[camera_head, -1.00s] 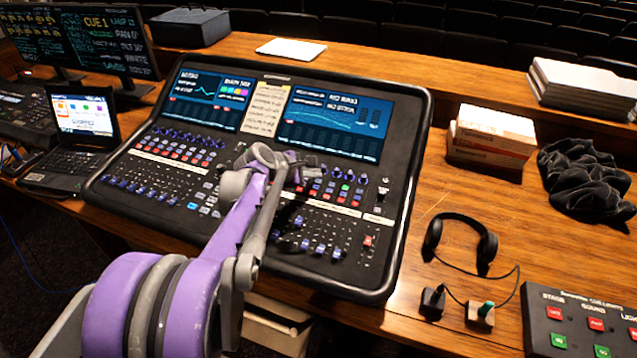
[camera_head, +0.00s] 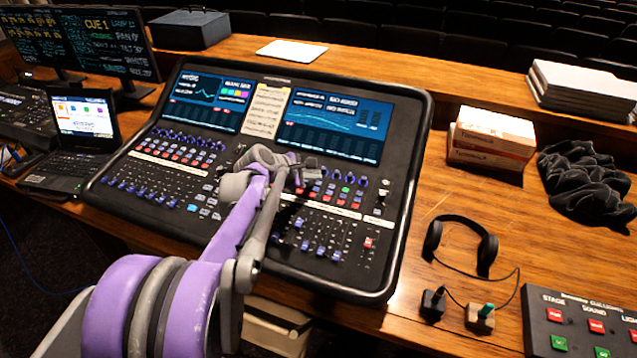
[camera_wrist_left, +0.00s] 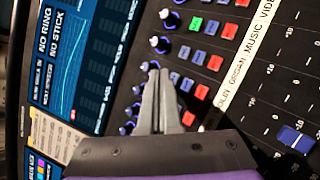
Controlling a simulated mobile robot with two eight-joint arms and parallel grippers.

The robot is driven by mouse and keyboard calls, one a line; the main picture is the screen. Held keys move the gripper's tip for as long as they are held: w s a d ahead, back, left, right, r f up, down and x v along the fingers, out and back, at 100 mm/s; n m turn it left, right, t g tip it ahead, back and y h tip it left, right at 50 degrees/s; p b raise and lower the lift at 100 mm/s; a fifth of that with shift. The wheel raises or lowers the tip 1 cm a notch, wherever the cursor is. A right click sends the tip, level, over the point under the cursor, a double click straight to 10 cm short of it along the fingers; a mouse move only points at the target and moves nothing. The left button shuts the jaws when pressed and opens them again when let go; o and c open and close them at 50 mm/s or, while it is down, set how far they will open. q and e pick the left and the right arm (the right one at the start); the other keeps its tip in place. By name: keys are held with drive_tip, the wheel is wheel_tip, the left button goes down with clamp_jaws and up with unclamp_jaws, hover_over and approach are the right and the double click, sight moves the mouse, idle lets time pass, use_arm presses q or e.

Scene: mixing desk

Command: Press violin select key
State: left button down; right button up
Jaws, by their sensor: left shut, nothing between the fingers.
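The mixing desk's label strip (camera_wrist_left: 245,60) shows in the left wrist view, with ORGAN, MUSIC and VIDEO readable and a partly hidden word ending in "OLIN". Beside it run rows of small green, blue and red keys, including a red key (camera_wrist_left: 201,92) near that end. Which key is the violin select key I cannot tell. My left gripper (camera_wrist_left: 163,76) is shut and empty, its tips over the panel between the knob row and the keys. Contact with the panel cannot be told. In the head view the left gripper (camera_head: 312,170) is over the right half of the console (camera_head: 412,190), its wrist hiding some controls.
Knobs (camera_wrist_left: 160,44) stand up close beside the fingers. Faders (camera_head: 322,250) lie on the console's near side. Headphones (camera_head: 487,250), boxes (camera_head: 490,140) and a cue panel (camera_head: 545,315) are to the right, a laptop (camera_head: 85,115) to the left.

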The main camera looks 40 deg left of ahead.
use_arm(q)
drive_tip(key=shift+f, duration=0.1)
idle(0.7)
drive_tip(key=shift+f, duration=0.3)
drive_tip(key=shift+w+f+b, duration=0.1)
drive_tip(key=shift+f+b, duration=0.3)
drive_tip(key=shift+b, duration=0.1)
idle(0.4)
drive_tip(key=shift+r, duration=0.1)
drive_tip(key=shift+r+p, duration=0.6)
drive_tip(key=shift+r, duration=0.15)
drive_tip(key=shift+s+d+r+p, duration=0.1)
drive_tip(key=shift+s+r+p, duration=0.05)
drive_tip(key=shift+r+p, duration=0.9)
drive_tip(key=shift+s+r+p, duration=0.15)
drive_tip(key=shift+r+p, duration=0.45)
drive_tip(key=shift+r, duration=0.85)
drive_tip(key=shift+s+f, duration=0.1)
